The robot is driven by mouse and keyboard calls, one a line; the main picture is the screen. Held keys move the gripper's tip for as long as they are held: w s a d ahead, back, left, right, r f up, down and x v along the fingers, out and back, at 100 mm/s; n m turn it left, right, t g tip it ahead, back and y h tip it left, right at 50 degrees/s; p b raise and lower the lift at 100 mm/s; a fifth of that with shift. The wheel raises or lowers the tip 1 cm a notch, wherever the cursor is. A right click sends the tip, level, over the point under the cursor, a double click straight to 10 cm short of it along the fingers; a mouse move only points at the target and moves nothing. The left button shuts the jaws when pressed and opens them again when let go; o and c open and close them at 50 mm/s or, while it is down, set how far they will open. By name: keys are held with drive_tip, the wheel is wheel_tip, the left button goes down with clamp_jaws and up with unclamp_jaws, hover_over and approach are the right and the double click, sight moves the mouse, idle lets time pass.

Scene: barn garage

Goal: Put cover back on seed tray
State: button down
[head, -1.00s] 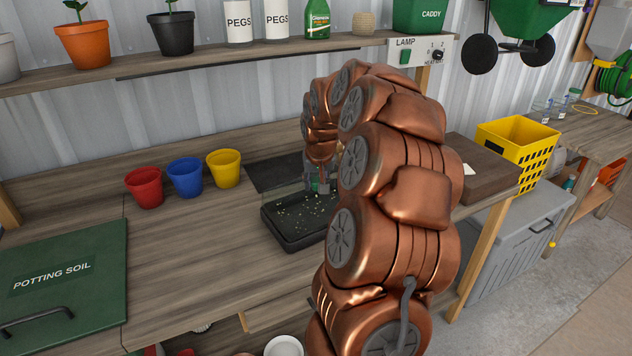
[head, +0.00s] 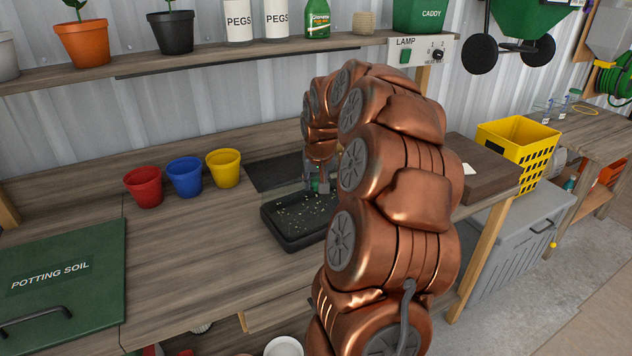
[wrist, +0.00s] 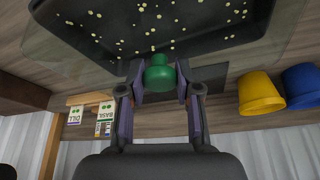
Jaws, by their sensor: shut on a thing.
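The black seed tray (head: 275,232), with pale seeds on dark soil, sits on the workbench and also fills the top of the wrist view (wrist: 75,28). My gripper (head: 319,183) is over the tray's far right part, partly hidden by my arm. In the wrist view, my gripper (wrist: 160,80) is shut on the green knob (wrist: 160,74) of the clear cover (wrist: 250,50). The see-through cover overlaps the tray in that view. I cannot tell whether its rim touches the tray. The cover is hardly visible in the head view.
Red (head: 143,187), blue (head: 185,177) and yellow (head: 223,168) pots stand left of the tray. A dark flat panel (head: 268,172) lies behind it. Seed packets (wrist: 104,120) show in the wrist view. A green potting soil lid (head: 65,280) is at the left. The bench between is clear.

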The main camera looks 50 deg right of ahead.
drive_tip(key=c, duration=0.7)
unclamp_jaws()
drive_tip(key=o, duration=0.5)
drive_tip(key=shift+c, duration=0.2)
drive_tip(key=shift+r, duration=0.15)
drive_tip(key=shift+r+p, duration=0.55)
drive_tip(key=shift+r, duration=2.8)
